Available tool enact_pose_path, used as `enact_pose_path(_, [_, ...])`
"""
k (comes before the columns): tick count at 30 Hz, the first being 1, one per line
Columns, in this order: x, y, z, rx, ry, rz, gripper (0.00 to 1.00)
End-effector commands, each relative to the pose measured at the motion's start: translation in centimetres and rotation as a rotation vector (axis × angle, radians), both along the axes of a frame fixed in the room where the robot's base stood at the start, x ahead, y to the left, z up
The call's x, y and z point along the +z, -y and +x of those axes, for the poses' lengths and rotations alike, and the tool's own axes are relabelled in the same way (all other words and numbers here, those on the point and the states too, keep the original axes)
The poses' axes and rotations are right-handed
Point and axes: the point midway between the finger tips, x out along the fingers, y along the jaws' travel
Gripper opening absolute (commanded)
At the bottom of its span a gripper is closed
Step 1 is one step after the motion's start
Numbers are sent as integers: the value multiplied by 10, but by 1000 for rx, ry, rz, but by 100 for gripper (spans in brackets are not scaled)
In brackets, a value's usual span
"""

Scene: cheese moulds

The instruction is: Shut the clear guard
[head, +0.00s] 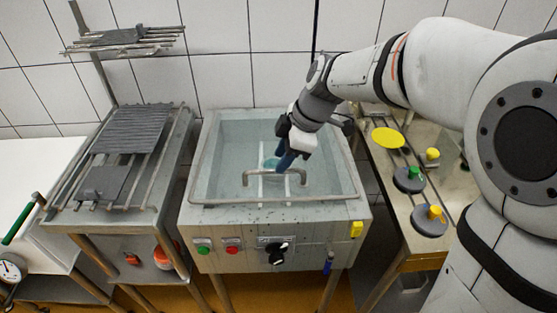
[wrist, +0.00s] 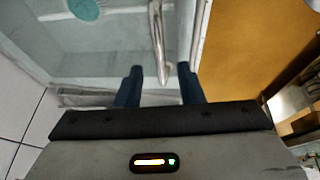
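The clear guard (head: 220,202) is a see-through panel in a metal tube frame, lying across the top of the grey tank. I cannot tell whether it sits fully flat. Its raised tube handle (head: 260,173) is near the front edge; it also shows in the wrist view (wrist: 156,30). My gripper (head: 287,160) points down above the guard, just behind the handle in the head view. In the wrist view its two blue fingers (wrist: 161,78) are apart, with the bent end of the handle appearing between them. Whether they touch it is not clear.
The tank front (head: 215,228) has green and red buttons, a black knob and a yellow block. A teal disc (head: 270,163) shows through the guard. A grill stand (head: 130,130) is at left. A steel bench (head: 400,220) with round weights is at right.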

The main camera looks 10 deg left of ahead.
Motion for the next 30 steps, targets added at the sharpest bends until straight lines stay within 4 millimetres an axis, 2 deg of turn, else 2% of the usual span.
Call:
enact_pose_path(6, [-23,-10,-1,-1,-3,-1,34])
enact_pose_path(16, [-28,-11,0,-3,0,-1,34])
enact_pose_path(28, [-28,-10,0,-4,0,-1,2])
enact_pose_path(30, [-28,-10,0,-4,0,-1,0])
